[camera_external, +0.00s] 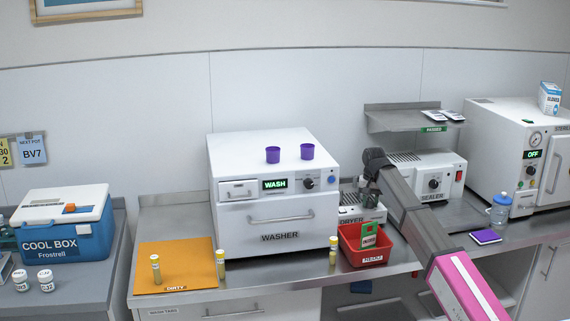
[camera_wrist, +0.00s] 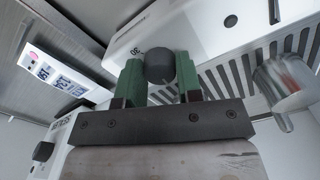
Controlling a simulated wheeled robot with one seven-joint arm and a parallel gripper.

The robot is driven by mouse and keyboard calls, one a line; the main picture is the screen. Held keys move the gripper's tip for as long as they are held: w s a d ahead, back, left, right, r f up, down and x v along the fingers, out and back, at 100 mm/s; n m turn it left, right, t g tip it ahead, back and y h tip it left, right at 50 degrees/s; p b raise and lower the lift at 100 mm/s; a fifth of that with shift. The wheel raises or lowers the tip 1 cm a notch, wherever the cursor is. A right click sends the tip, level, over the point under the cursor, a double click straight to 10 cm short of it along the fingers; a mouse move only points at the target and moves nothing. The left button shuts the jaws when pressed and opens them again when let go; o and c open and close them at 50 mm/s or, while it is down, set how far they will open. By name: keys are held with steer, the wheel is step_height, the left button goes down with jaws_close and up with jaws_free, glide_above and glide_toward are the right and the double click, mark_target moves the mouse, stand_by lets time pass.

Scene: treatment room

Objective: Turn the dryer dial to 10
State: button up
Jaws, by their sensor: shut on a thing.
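The dryer (camera_external: 348,213) is a low white unit between the washer and the sealer, partly hidden by my arm and a red bin. In the wrist view its white, slotted panel (camera_wrist: 205,45) carries a dark round dial (camera_wrist: 159,68). A "30" mark shows just beside the dial; I cannot read where the dial points. My gripper (camera_wrist: 160,82) has its green fingers on either side of this dial, shut on it. In the external view my gripper (camera_external: 371,196) is at the dryer's front, small and partly hidden. A second dark knob (camera_wrist: 231,21) is farther along the panel.
A red bin (camera_external: 363,256) with a green item stands in front of the dryer. The washer (camera_external: 272,220) is left, the sealer (camera_external: 433,183) right, under a metal shelf (camera_external: 400,121). A metallic cup-like object (camera_wrist: 284,84) is right of the dial in the wrist view.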

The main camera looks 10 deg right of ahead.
mark_target(371, 202)
steer(key=m, duration=0.9)
steer(key=shift+m, duration=0.3)
stand_by(0.3)
steer(key=o, duration=0.9)
steer(key=shift+o, duration=0.2)
steer(key=shift+r, duration=0.1)
step_height(371, 202, up, 11)
